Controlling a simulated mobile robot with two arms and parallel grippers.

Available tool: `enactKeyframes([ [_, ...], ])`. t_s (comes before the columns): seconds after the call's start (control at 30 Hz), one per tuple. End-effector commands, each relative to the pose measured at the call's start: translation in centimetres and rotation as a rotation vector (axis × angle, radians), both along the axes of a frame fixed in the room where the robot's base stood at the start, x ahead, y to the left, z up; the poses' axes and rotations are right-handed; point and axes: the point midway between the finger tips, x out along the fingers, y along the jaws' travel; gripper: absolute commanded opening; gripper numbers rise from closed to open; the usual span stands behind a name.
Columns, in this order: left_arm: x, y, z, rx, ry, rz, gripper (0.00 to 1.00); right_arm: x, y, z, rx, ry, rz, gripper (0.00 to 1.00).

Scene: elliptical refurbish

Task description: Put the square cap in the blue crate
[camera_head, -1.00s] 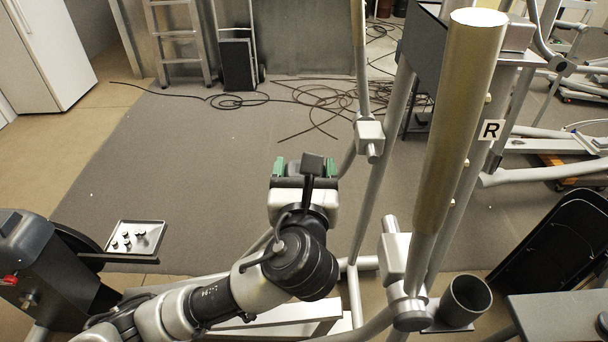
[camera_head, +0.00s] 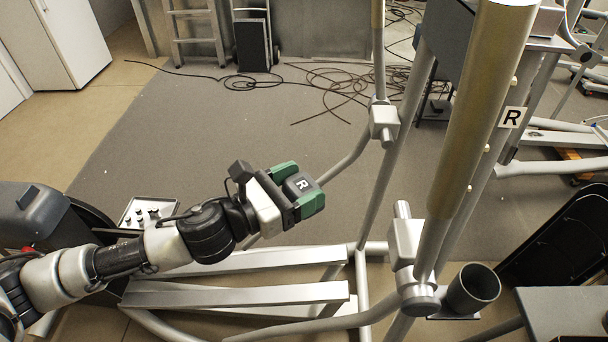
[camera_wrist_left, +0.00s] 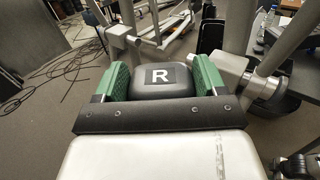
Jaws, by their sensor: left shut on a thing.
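The square cap (camera_head: 300,185) is dark grey with rounded corners and a white R on a black label. My left gripper (camera_head: 298,190), with green fingers, is shut on the cap and holds it in the air in front of the elliptical's tubes. In the left wrist view, the cap (camera_wrist_left: 161,80) sits between the two green fingers of the gripper (camera_wrist_left: 160,84), with the R facing the camera. No blue crate shows in either view.
The elliptical's thick upright tube (camera_head: 480,110) and a thinner silver tube (camera_head: 398,150) stand right of the gripper. A grey cup (camera_head: 473,289) is at lower right. A small tray (camera_head: 133,213) with dark parts is at left. Grey floor (camera_head: 190,130) behind is open, with loose cables (camera_head: 335,80).

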Motion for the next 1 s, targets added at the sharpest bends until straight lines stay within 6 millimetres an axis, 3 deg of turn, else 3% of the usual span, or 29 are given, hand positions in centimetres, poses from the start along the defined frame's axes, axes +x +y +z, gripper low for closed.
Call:
enactKeyframes([
  [0.6, -0.9, 1.6, -3.3, 0.000, 0.001, -0.490, 0.26, 0.0, 0.0, 0.0, 0.000, 0.000, 0.000, 0.43],
  [1.0, -1.2, 1.9, -3.9, 0.000, 0.000, -0.588, 0.26, 0.0, 0.0, 0.0, 0.000, 0.000, 0.000, 0.43],
])
